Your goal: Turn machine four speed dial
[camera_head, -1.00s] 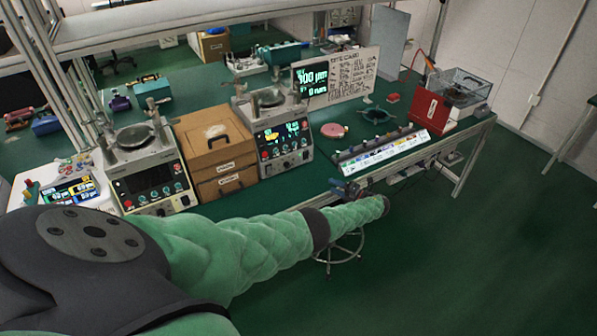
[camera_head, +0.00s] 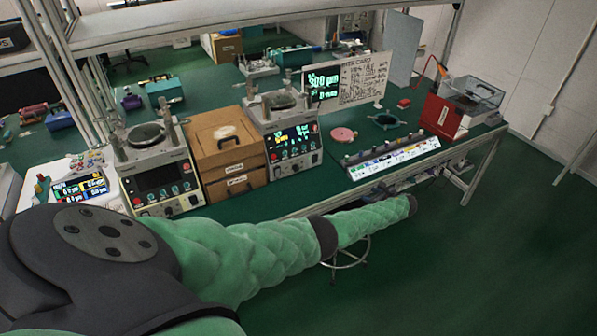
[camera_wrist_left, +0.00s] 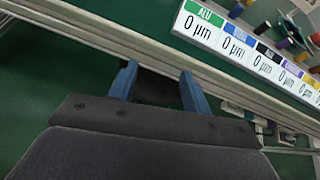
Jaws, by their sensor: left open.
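Two polishing machines stand on the green bench in the head view, one at the left (camera_head: 165,178) and one in the middle (camera_head: 293,147). My left arm crosses the foreground. My left gripper is small and partly hidden in the head view (camera_head: 378,190), by the bench's front edge. In the left wrist view (camera_wrist_left: 158,84) its two blue fingers are apart with nothing between them.
A rack with colour-coded labels (camera_wrist_left: 213,29) lies just beyond the bench rail, close to my left gripper. Wooden drawers (camera_head: 222,150) fill the gap between the machines. A red box (camera_head: 442,117) stands at the bench's right end. Open floor lies at the right.

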